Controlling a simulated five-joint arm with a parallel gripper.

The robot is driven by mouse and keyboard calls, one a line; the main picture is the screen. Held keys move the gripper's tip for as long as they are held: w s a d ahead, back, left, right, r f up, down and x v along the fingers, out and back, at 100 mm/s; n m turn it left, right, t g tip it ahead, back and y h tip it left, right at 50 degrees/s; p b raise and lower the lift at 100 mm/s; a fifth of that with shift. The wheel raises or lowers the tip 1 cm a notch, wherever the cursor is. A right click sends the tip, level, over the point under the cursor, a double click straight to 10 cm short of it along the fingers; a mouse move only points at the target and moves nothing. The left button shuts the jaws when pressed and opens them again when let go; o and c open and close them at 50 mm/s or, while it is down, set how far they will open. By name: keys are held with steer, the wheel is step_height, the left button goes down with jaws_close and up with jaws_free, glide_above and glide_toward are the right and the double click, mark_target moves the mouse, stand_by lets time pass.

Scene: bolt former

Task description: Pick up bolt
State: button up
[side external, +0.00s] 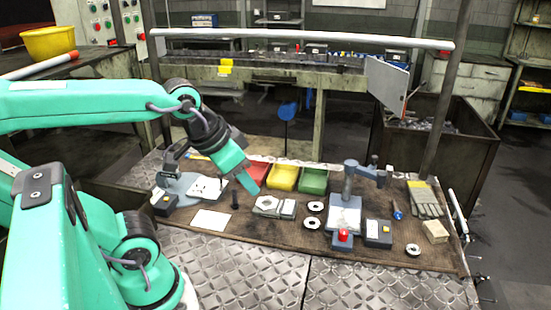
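A small dark upright cylinder (235,199), which looks like the bolt, stands on the brown work mat (275,232) left of the middle. My gripper (248,185) hangs above the mat, pointing down and to the right. Its teal tip is a little above and to the right of the dark cylinder, apart from it in the picture. Nothing shows held at the tip. The fingers are seen from the side, so I cannot tell whether they are open or shut.
Red, yellow (283,178) and green (314,181) bins stand behind. A grey fixture (180,190) is at left, and a press-like stand (345,212) with a red knob is at right. Ring parts, gloves (425,200) and a wooden block (435,232) lie around. A white card (211,220) lies front left.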

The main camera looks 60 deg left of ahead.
steer(key=shift+o, duration=0.4)
steer(key=n+g, duration=0.6)
steer(key=n, duration=2.8)
glide_above(233, 189)
steer(key=f, duration=1.3)
steer(key=shift+d, duration=0.25)
steer(key=shift+a+f, duration=0.15)
steer(key=shift+a, duration=0.15)
steer(key=shift+f, duration=0.1)
steer(key=shift+f, duration=1.2)
steer(key=shift+f, duration=0.1)
